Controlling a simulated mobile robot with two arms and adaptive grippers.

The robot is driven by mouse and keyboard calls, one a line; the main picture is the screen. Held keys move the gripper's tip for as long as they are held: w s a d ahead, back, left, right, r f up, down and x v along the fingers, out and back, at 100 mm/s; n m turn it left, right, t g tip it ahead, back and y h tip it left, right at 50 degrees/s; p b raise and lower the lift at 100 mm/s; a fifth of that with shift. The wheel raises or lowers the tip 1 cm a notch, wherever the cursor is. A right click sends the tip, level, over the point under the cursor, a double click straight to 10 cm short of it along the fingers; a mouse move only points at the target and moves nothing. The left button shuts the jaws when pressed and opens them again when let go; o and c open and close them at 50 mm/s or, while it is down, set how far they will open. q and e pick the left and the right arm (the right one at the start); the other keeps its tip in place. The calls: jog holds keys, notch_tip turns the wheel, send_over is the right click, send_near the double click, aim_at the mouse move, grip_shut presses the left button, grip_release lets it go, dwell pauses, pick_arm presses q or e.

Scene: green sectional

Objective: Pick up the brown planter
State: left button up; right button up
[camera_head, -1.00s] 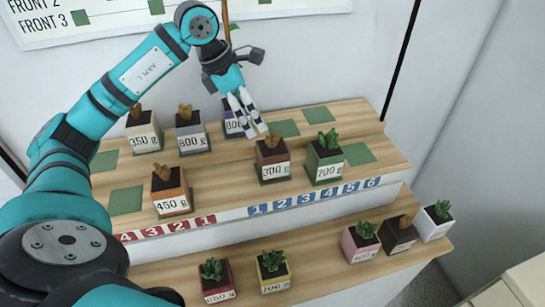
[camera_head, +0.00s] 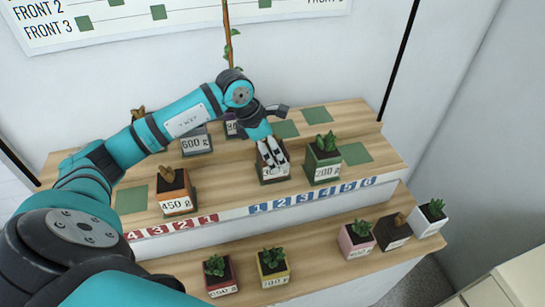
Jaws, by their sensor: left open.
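A brown planter (camera_head: 284,173) with a 300 label stands on the upper wooden shelf (camera_head: 235,185), left of a green planter marked 200 g (camera_head: 322,167). My left gripper (camera_head: 271,161) points down at its top with fingers apart, and hides most of its soil and plant. I cannot tell whether the fingers touch it. A darker brown planter (camera_head: 393,237) stands on the lower step at right, between a pink and a white planter. My right gripper is not in view.
An orange 450 g planter (camera_head: 175,193) stands front left. A grey planter (camera_head: 196,141) and a purple one (camera_head: 233,128) stand behind, near my arm. Red, yellow, pink (camera_head: 357,239) and white (camera_head: 428,219) planters line the lower step. A bare green mat (camera_head: 356,153) is at right.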

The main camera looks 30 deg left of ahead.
pick_arm(q)
jog(key=c, duration=1.5)
jog(key=shift+r, duration=0.1)
